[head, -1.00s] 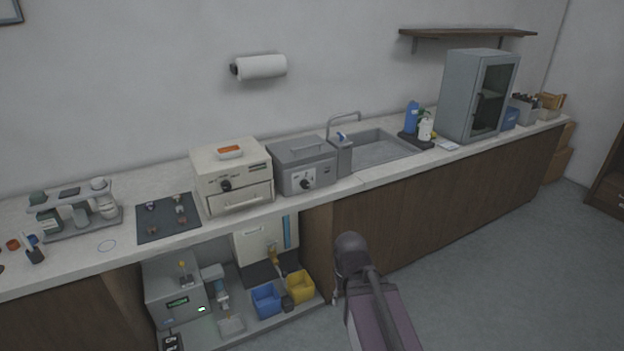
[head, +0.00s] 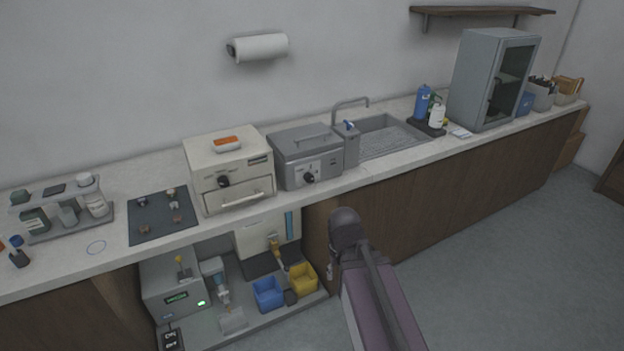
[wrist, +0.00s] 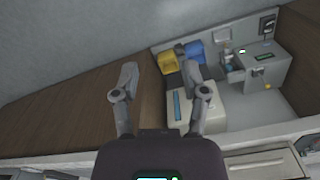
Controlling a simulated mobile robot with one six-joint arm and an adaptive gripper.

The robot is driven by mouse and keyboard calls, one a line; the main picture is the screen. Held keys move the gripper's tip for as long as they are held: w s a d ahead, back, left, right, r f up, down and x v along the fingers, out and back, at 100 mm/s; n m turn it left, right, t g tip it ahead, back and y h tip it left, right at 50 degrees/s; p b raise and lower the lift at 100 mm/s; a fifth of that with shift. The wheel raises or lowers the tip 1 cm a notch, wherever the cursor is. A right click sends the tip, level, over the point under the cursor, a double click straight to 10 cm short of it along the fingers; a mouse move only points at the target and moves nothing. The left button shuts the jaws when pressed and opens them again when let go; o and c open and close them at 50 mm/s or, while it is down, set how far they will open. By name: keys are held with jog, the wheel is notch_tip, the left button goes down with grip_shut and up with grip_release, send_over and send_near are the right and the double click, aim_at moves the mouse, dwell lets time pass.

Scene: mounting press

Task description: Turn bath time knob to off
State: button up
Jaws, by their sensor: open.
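The grey water bath (head: 305,155) stands on the counter in the head view, between the cream oven and the sink. Its front panel carries a black knob (head: 309,178); the knob's markings and exact setting are too small to read. My gripper (wrist: 158,76) shows in the wrist view with its two fingers apart and nothing between them. It is in front of the counter, away from the bath knob. I cannot make out the knob in the wrist view.
A cream oven (head: 229,170) stands left of the bath, with an orange-topped item on it. A tap (head: 349,103) and sink are to the right. Below the counter, an open bay holds a blue bin (head: 268,293), a yellow bin (head: 303,277) and a grey device (head: 176,290). Floor in front is clear.

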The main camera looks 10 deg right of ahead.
jog(key=shift+o, duration=0.2)
jog(key=o, duration=0.4)
jog(key=shift+w, duration=0.1)
jog(key=shift+c, duration=0.2)
jog(key=w+a+f+m+t+y+b, duration=0.2)
jog(key=w+a+m+t+y+b, duration=0.15)
jog(key=w+m+b, duration=0.4)
jog(key=w+a+f+m+t+y+b, duration=0.25)
jog(key=w+m+t+y+b, duration=0.2)
jog(key=w, duration=0.65)
jog(key=w+d+r+m+t+h+b, duration=0.1)
jog(key=w+d+m+t+b, duration=0.3)
jog(key=m, duration=0.6)
jog(key=w+d+r+m+t+h+b, duration=0.1)
jog(key=w+d+m+t+b, duration=0.3)
jog(key=w+m, duration=0.5)
jog(key=shift+w+d+r+m+t, duration=0.2)
jog(key=shift+d+r+m+t, duration=0.4)
jog(key=shift+d, duration=0.25)
